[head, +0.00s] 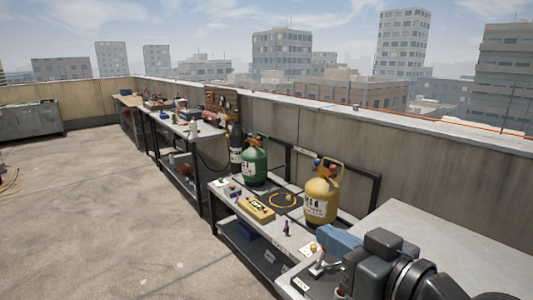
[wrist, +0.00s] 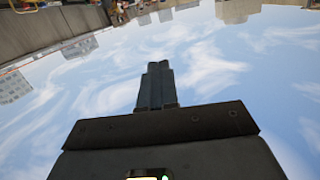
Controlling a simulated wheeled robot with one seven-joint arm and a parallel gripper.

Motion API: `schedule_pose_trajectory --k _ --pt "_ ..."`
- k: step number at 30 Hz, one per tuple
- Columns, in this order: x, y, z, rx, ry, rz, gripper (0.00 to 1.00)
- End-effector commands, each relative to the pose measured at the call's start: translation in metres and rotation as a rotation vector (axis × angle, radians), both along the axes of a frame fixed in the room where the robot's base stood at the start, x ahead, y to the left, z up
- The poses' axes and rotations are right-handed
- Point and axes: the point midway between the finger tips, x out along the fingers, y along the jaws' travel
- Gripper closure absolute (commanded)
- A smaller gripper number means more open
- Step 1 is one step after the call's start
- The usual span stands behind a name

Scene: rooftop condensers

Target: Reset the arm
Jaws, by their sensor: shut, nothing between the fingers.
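My gripper (wrist: 158,66) shows in the wrist view with its two dark fingers together. They are shut with nothing between them, and they stand out against the sky. The wrist view looks upside down, with the parapet and some bench items along its top edge. In the head view my arm (head: 385,255) is folded at the lower right, over the near end of the benches. The fingertips cannot be made out clearly there.
A yellow cylinder (head: 321,197) and a green cylinder (head: 254,160) stand on the low bench beside my arm. A yellow device (head: 256,208) lies in front of them. A grey worktop (head: 440,225) is behind my arm. The concrete floor (head: 90,210) at left is clear.

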Motion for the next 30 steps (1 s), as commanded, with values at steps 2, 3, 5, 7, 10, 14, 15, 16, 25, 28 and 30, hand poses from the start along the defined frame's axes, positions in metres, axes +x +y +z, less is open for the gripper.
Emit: schedule_pose_trajectory --k 2,3,5,7,10,14,15,16,25,28,30 --pt "-0.010 0.007 -0.007 0.094 0.004 -0.057 1.00" --pt "-0.014 0.007 -0.011 0.133 0.007 -0.089 1.00" --pt "-0.022 0.007 -0.019 0.187 0.013 -0.140 1.00" --pt "-0.035 0.006 -0.031 0.243 0.026 -0.199 1.00" --pt "-0.056 0.003 -0.051 0.301 0.049 -0.283 1.00" --pt "-0.092 -0.004 -0.081 0.342 0.087 -0.387 1.00" --pt "-0.105 -0.006 -0.091 0.348 0.098 -0.417 1.00" --pt "-0.115 -0.009 -0.098 0.348 0.107 -0.441 1.00" --pt "-0.230 -0.041 -0.153 0.247 0.170 -0.601 1.00" --pt "-0.272 -0.056 -0.161 0.178 0.178 -0.622 1.00" --pt "-0.299 -0.068 -0.163 0.122 0.176 -0.624 1.00"
